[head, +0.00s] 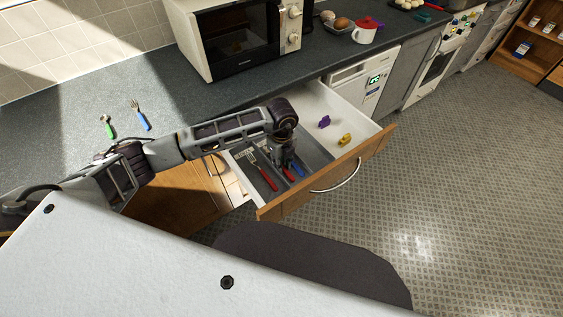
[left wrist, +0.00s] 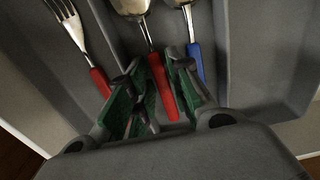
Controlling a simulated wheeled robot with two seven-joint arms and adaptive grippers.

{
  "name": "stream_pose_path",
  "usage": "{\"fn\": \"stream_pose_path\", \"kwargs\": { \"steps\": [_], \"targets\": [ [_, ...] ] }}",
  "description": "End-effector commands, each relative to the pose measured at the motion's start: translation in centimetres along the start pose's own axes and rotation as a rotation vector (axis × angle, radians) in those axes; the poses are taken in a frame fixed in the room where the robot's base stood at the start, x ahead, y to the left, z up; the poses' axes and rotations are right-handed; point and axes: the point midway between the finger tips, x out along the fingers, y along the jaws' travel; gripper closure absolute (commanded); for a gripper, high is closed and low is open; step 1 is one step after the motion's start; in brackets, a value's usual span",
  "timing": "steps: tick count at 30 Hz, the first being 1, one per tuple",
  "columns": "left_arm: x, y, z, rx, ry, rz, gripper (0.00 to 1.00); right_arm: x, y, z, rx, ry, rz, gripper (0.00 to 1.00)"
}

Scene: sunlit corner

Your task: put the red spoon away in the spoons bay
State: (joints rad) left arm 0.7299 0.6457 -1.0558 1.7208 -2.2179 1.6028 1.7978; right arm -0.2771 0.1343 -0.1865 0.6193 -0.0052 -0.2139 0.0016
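The red spoon (left wrist: 167,92) lies in the grey cutlery tray in the open drawer, and its red handle also shows in the head view (head: 289,175). It shares the middle compartment with a blue-handled spoon (left wrist: 194,55), apart from it on the left. My left gripper (left wrist: 160,62) points down into this compartment, also seen in the head view (head: 284,168). Its fingers are apart, one on each side of the red handle, with a gap beside it. A red-handled fork (left wrist: 72,30) lies in the compartment to the left. My right gripper is out of view.
The drawer front (head: 325,179) stands out from the counter. A purple item (head: 324,122) and a yellow item (head: 345,139) lie in the drawer's right part. A green-handled spoon (head: 107,126) and blue-handled fork (head: 140,115) lie on the counter, left of the microwave (head: 237,38).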

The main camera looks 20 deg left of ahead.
Motion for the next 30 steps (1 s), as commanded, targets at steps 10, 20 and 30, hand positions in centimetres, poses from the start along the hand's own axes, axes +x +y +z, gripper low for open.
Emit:
{"fn": "stream_pose_path", "kwargs": {
  "steps": [10, 20, 30],
  "targets": [
    [-2.8, 0.0, 0.1, 0.0, -0.002, -0.002, 0.78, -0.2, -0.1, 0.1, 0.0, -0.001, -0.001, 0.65],
    [-7.8, -0.1, 0.1, 0.0, -0.002, -0.003, 0.78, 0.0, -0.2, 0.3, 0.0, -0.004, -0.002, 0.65],
    [-11.8, -0.1, 0.1, -0.001, -0.001, -0.001, 0.78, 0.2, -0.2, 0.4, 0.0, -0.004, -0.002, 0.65]
  ]
}}
